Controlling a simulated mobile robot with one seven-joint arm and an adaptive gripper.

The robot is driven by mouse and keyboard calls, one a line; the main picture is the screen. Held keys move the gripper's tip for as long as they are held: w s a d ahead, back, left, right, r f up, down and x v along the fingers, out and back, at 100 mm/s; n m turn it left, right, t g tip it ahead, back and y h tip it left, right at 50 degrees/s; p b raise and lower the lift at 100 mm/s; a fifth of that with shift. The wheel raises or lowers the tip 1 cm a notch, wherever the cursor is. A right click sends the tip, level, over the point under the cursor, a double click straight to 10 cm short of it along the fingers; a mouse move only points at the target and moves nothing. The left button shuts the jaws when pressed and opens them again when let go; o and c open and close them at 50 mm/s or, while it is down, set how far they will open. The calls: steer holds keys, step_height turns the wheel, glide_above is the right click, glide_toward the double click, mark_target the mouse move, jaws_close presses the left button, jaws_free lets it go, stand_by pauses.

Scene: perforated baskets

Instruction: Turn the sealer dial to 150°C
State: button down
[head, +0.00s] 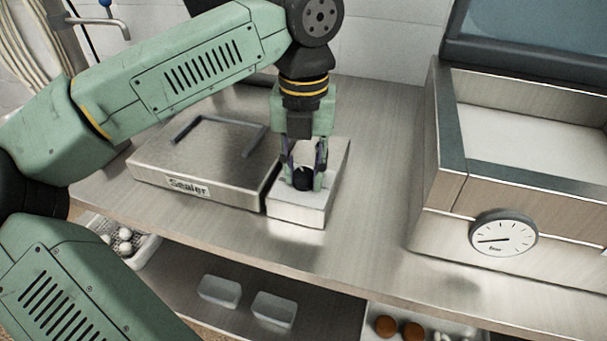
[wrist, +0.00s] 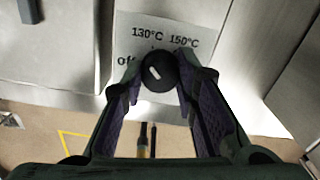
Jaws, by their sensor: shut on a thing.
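The sealer (head: 215,160) is a flat metal box with a "Sealer" label on its front, at the back left of the counter in the head view. Its control box (head: 298,214) stands against its right side. My gripper (head: 304,180) points down over this box and is shut on the black dial (head: 303,178). In the wrist view the dial (wrist: 159,71) sits between my fingertips (wrist: 160,78), its white mark slanting to the upper left. The panel (wrist: 205,20) reads "130°C" above the dial, "150°C" to the upper right and a partly hidden "off" to the left.
A metal basin unit (head: 520,190) with a round gauge (head: 503,233) stands on the right of the counter. The counter (head: 370,190) between it and the control box is clear. Baskets and white containers (head: 273,309) are on the shelf below.

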steer(key=m+b, duration=0.1)
steer(key=m, duration=0.2)
steer(key=shift+m, duration=0.4)
steer(key=m, duration=0.3)
steer(key=shift+m+b, duration=0.3)
steer(key=shift+b, duration=0.1)
steer(key=m, duration=0.3)
steer(key=shift+m, duration=0.3)
steer(key=shift+m+b, duration=0.4)
steer(key=shift+m, duration=1.4)
steer(key=c, duration=1.2)
jaws_free()
steer(key=shift+c, duration=0.2)
steer(key=shift+r, duration=0.1)
